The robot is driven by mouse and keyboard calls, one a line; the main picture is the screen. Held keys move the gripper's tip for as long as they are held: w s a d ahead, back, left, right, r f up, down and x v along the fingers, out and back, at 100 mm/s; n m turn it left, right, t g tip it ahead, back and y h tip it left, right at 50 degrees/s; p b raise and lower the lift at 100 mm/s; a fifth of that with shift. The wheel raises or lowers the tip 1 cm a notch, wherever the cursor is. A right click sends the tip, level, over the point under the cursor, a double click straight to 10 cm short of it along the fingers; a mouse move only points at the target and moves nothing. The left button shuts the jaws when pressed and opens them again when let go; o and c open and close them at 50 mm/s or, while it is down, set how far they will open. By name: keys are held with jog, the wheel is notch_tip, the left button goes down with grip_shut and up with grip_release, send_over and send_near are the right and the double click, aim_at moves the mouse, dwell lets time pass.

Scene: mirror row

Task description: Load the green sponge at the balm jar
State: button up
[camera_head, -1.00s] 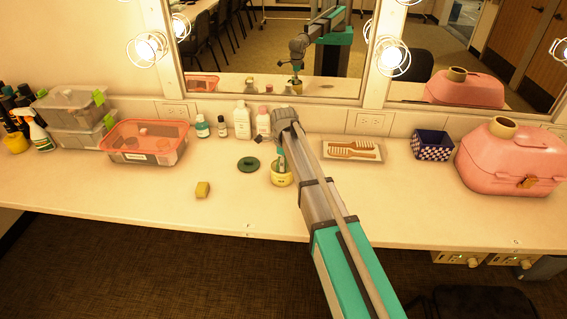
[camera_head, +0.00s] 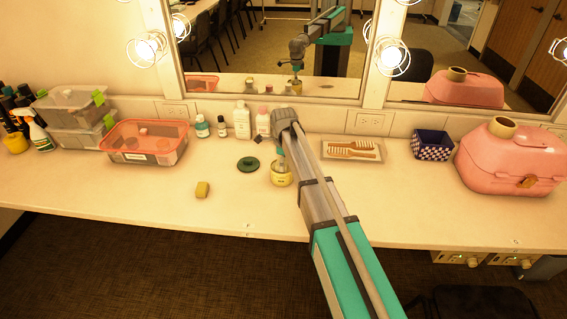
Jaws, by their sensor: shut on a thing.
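The balm jar (camera_head: 282,178), a small yellow pot, stands open on the counter near the middle. My gripper (camera_head: 281,165) points down right at the jar's mouth, its tips at or just inside the rim. It is shut on the green sponge, which is mostly hidden by the gripper, the arm and the jar; I cannot tell how deep it sits. A round dark green lid (camera_head: 248,163) lies flat left of the jar.
Several small bottles (camera_head: 242,120) stand behind the jar, below the mirror. A red-rimmed clear bin (camera_head: 145,143) is at left. A tray with brushes (camera_head: 352,149), a blue checked box (camera_head: 432,145) and a pink case (camera_head: 510,157) are at right. The front counter is mostly clear.

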jog(key=shift+r, duration=0.1)
jog(key=shift+r+p, duration=3.4)
jog(key=shift+p, duration=0.15)
